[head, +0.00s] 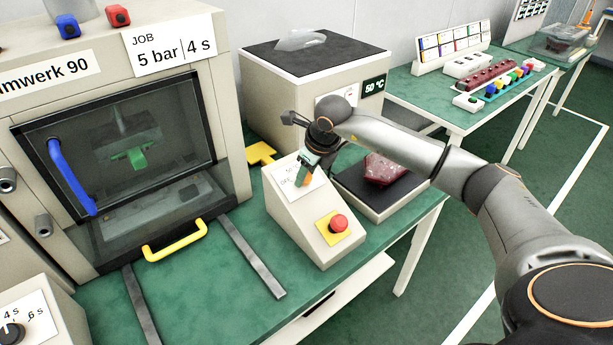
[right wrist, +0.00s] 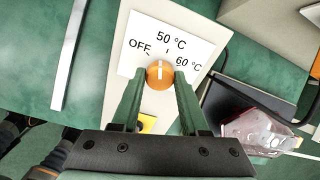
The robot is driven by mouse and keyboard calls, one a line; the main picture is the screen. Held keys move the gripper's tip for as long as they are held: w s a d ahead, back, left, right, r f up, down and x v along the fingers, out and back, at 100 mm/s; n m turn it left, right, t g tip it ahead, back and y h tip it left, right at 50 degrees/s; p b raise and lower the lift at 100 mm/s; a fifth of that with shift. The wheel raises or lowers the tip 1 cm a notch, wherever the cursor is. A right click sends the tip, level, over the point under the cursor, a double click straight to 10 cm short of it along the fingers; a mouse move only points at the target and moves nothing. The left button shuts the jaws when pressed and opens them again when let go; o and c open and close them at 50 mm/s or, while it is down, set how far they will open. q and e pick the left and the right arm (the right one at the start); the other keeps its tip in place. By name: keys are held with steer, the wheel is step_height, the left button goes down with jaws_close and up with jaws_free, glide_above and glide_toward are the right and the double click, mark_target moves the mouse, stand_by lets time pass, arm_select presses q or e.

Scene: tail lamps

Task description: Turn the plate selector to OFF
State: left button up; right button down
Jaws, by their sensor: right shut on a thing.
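The plate selector is an orange knob (right wrist: 160,78) with a white pointer line, on the sloped face of a beige control box (head: 285,210). Its white label (right wrist: 150,30) reads OFF at left, 50 °C at top and 60 °C at right. In the right wrist view the pointer line points straight up, between the OFF and 50 °C marks. My right gripper (right wrist: 160,80) is shut on the knob, with a green finger on each side. In the head view my right gripper (head: 305,180) hides much of the knob and label. My left gripper is not in view.
A red button (head: 338,223) on a yellow plate sits lower on the control box. A heated box (head: 315,75) with a 50 °C display stands behind. A press with a yellow handle (head: 176,241) stands left. A dark plate with a red lamp part (head: 384,169) is right.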

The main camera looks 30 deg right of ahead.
steer(key=n+b, duration=0.2)
steer(key=n, duration=0.2)
steer(key=shift+n+h+b, duration=0.3)
steer(key=shift+n+b, duration=0.2)
steer(key=shift+n, duration=1.4)
steer(key=shift+a, duration=0.1)
steer(key=shift+c, duration=2.1)
jaws_free()
steer(key=shift+r, duration=0.1)
steer(key=v, duration=1.2)
steer(key=shift+s+b, duration=0.3)
steer(key=shift+r, duration=0.1)
